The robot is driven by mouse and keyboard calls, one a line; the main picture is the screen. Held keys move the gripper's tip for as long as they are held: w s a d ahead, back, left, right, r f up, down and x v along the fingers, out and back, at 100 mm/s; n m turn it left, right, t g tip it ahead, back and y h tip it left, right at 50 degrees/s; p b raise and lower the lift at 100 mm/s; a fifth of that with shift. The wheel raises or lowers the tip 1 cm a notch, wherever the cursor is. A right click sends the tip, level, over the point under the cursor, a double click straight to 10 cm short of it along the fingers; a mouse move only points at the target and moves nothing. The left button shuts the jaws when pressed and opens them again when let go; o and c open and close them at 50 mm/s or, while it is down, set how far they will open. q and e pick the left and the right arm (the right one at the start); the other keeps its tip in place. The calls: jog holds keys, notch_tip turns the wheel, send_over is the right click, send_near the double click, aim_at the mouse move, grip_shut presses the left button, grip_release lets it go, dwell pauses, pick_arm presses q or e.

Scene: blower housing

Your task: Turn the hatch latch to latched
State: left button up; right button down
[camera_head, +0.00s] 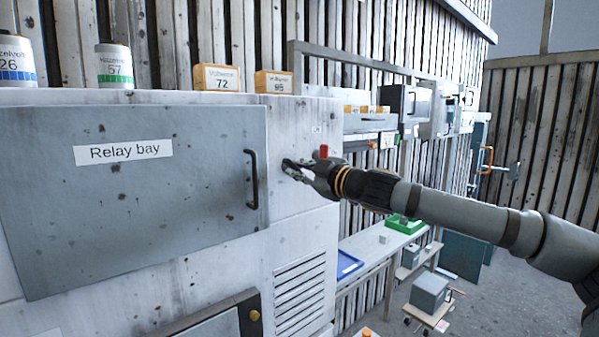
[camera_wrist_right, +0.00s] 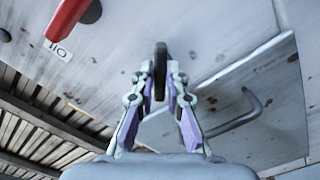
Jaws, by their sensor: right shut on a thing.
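The hatch, a grey panel (camera_head: 130,215) labelled "Relay bay", lies flat against the white cabinet front in the head view. Its black bar handle (camera_head: 252,180) is near its right edge; the handle also shows in the wrist view (camera_wrist_right: 236,120). My right gripper (camera_head: 290,168) is at the cabinet face just right of the hatch. In the wrist view its fingers (camera_wrist_right: 160,98) are shut on a dark, narrow latch (camera_wrist_right: 160,62) between their tips. The fingers hide most of the latch in the head view, so its exact angle is hard to tell. My left gripper is out of view.
A red lever (camera_head: 323,151) sits close beside my right gripper; it also shows in the wrist view (camera_wrist_right: 68,18). Tins (camera_head: 115,66) and yellow boxes (camera_head: 217,77) stand on the cabinet top. A bench with a green tray (camera_head: 405,224) is behind my arm.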

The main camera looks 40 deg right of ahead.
jog(key=n+b, duration=0.1)
jog(key=n, duration=0.3)
jog(key=shift+n, duration=0.3)
jog(key=shift+n+b, duration=0.45)
jog(key=shift+n, duration=1.45)
jog(key=c, duration=1.4)
grip_release()
jog(key=shift+o, duration=0.2)
